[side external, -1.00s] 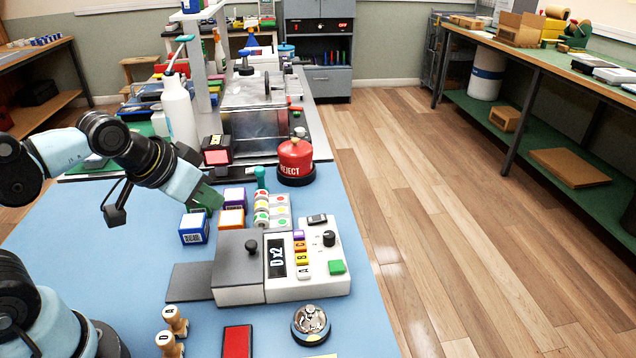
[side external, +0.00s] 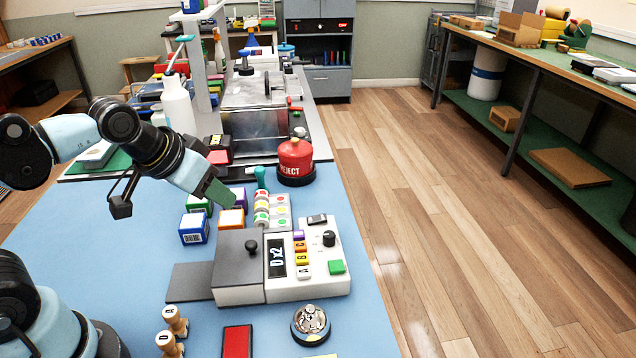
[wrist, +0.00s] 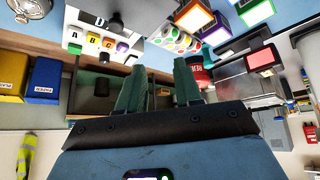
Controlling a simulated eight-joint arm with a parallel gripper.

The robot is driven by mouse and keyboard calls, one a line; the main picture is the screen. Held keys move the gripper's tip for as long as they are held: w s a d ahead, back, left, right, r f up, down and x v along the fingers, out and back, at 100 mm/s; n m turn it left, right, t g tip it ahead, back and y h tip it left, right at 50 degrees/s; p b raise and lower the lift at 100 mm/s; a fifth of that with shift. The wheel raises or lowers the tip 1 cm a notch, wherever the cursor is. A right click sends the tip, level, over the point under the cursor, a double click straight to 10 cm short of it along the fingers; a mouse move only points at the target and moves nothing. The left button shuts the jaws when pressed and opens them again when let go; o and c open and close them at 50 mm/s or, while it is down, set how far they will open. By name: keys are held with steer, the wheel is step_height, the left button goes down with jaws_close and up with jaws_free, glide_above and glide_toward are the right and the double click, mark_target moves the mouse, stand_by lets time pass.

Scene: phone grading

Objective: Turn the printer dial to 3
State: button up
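The label printer (side external: 285,292) is a grey and white box on the blue table, with a dark display (side external: 276,258) reading "D x2". Its black dial (side external: 329,238) is on the right part of the top, beyond the letter buttons (side external: 302,258); its setting is too small to read. In the wrist view the printer (wrist: 135,45) is at the top left, with what looks like the dial (wrist: 104,57) below the lettered buttons. My gripper (side external: 222,197) is in the air left of the printer, behind its lid, apart from the dial. In the wrist view its green fingers (wrist: 158,85) are apart and empty.
Small label boxes (side external: 194,228) and a sheet of coloured stickers (side external: 270,210) lie behind the printer. A red reject canister (side external: 295,158) stands further back. A bell (side external: 310,322), a red pad (side external: 237,342) and wooden stamps (side external: 175,320) are in front.

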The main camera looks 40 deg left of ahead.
steer(key=shift+o, duration=1.1)
steer(key=w+d+r+n+g, duration=0.3)
steer(key=w+d+r, duration=0.1)
steer(key=w+d, duration=0.1)
steer(key=shift+w+d+n, duration=0.3)
steer(key=shift+w+n, duration=0.1)
steer(key=shift+w, duration=0.45)
steer(key=n+g, duration=0.4)
glide_above(329, 234)
steer(key=f, duration=0.2)
steer(key=shift+n, duration=0.3)
step_height(329, 234, down, 12)
steer(key=shift+r, duration=0.15)
jaws_close()
